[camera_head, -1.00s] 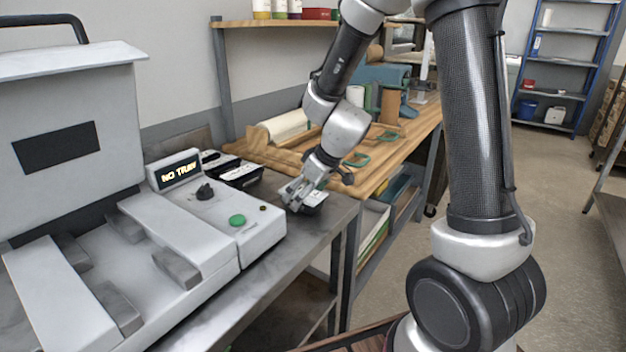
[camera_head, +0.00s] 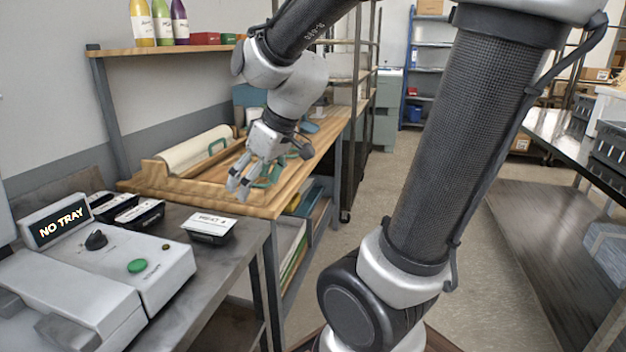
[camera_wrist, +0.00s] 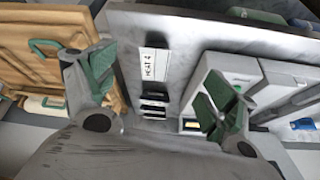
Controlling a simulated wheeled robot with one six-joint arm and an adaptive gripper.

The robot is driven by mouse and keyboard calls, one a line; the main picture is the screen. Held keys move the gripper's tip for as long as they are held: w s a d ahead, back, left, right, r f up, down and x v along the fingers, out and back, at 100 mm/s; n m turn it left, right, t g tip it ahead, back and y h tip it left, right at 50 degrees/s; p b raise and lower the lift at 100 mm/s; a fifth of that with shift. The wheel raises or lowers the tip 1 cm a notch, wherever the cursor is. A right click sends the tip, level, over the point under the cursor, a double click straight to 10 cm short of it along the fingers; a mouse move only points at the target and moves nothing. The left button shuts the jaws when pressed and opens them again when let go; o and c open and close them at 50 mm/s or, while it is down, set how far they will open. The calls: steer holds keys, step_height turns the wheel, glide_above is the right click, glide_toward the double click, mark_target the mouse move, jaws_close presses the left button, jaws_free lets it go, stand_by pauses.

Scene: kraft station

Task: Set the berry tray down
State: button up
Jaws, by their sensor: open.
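A small black tray with a white labelled top (camera_head: 208,228) stands flat on the grey metal bench (camera_head: 215,262), near its right edge. It also shows in the wrist view (camera_wrist: 153,63), between and beyond my fingers. Its contents are hidden under the white top, and the lettering is too small to read surely. My gripper (camera_head: 240,187) is open and empty, above and to the right of the tray, apart from it. In the wrist view my gripper's green-padded fingers (camera_wrist: 160,75) are spread wide with nothing between them.
Several similar black trays (camera_head: 138,214) stand in a row behind the sealing machine (camera_head: 130,268), whose display (camera_head: 62,224) reads "NO TRAY". A wooden bench (camera_head: 265,205) with a paper roll (camera_head: 195,148) adjoins at the back. Bottles (camera_head: 160,22) stand on a shelf.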

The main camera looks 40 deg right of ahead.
steer(key=s+d+r+m+h, duration=0.2)
steer(key=s+d, duration=0.5)
steer(key=s, duration=0.6)
steer(key=r+m, duration=0.1)
steer(key=m, duration=0.1)
steer(key=shift+s+d+m+h, duration=0.2)
steer(key=shift+m+h, duration=0.2)
